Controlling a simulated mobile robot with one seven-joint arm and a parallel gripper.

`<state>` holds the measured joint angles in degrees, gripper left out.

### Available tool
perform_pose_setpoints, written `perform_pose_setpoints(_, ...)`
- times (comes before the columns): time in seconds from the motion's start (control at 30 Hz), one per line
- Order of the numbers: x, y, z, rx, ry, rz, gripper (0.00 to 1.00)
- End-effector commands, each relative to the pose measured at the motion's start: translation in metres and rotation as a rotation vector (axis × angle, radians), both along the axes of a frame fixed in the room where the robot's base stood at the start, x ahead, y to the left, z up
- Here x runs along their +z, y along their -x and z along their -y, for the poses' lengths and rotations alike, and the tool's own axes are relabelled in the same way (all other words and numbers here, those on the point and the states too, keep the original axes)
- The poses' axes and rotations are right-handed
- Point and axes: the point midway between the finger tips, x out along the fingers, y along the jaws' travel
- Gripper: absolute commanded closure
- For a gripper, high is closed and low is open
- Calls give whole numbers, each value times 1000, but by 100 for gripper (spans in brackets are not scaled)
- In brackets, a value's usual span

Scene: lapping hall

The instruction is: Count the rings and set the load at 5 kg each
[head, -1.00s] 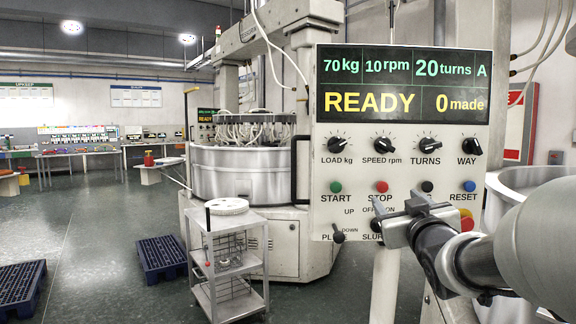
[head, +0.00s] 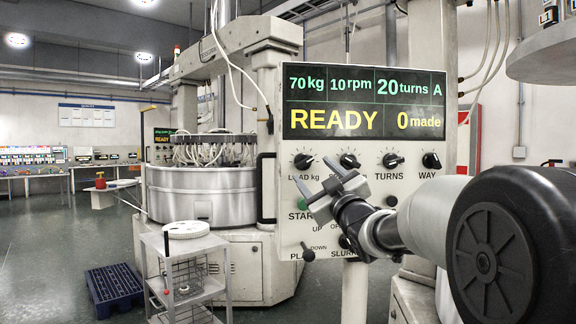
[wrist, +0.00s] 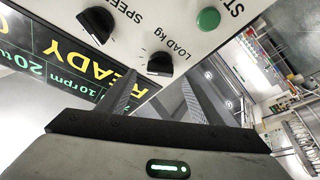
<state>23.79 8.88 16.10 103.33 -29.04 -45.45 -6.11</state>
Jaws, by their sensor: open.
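The control panel (head: 292,228) has a display (head: 364,104) reading 70 kg, 10 rpm, 20 turns A, READY, 0 made. The LOAD kg knob (head: 303,161) is the leftmost of its row; it also shows in the wrist view (wrist: 160,64). The SPEED knob (head: 349,160) is beside it and shows in the wrist view (wrist: 97,24). My gripper (head: 322,182) is open and empty, in front of the panel just below these knobs. In the wrist view its fingers (wrist: 160,92) point toward the LOAD knob, apart from it. No rings can be made out.
A lapping machine with a silver drum (head: 190,195) stands behind the panel's left. A trolley (head: 180,245) carries a white disc (head: 186,229). The green START button (head: 306,203) is close to my gripper. A dark pallet (head: 113,285) lies on the floor at left.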

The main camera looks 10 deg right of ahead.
Motion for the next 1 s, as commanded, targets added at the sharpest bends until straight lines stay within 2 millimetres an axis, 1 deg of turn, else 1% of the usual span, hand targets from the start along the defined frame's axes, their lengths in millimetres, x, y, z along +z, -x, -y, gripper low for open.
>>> perform_pose_setpoints(0.03, 4, -10, -2, 2, -1, 0, 41)
perform_pose_setpoints(0.1, 8, -21, -5, 1, -3, 0, 41)
perform_pose_setpoints(0.3, 15, -43, -10, 1, -2, 0, 41)
perform_pose_setpoints(0.43, 17, -48, -11, 0, -2, 0, 41)
perform_pose_setpoints(0.67, 18, -49, -11, -1, -1, -1, 41)
perform_pose_setpoints(0.7, 18, -49, -11, -1, -1, -1, 42)
perform_pose_setpoints(0.93, 18, -49, -11, -1, -1, -1, 81)
perform_pose_setpoints(1.0, 18, -49, -11, -1, 0, -1, 82)
